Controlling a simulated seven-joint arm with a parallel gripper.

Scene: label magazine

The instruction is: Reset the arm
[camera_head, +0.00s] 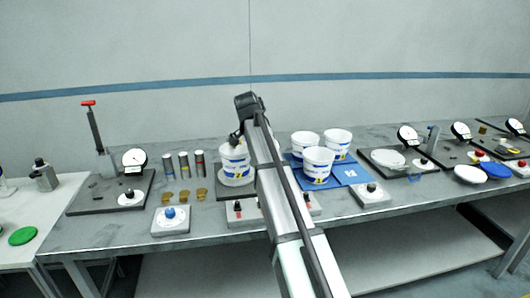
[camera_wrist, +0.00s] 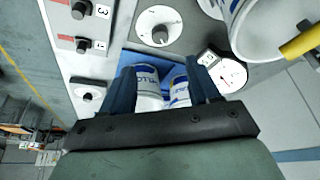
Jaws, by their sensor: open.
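My arm reaches from the bottom of the head view over the middle of the bench. Its end is seen near the top of a white tub (camera_head: 235,172) with a blue and yellow label, and the arm hides part of that area. In the wrist view my gripper (camera_wrist: 161,72) is open, its two dark fingers apart with nothing held. Two labelled white tubs (camera_wrist: 148,84) show between the fingers, farther off. A larger white tub (camera_wrist: 270,25) is cut off at the top right of the wrist view.
Three white tubs (camera_head: 317,160) stand on a blue mat (camera_head: 367,172) right of my arm. Silver cylinders (camera_head: 184,164), dial gauges (camera_head: 134,160) and a red-handled press (camera_head: 96,128) stand to the left. Control boxes with knobs (camera_head: 170,220) line the front edge. White and blue lids (camera_head: 470,174) lie at the right.

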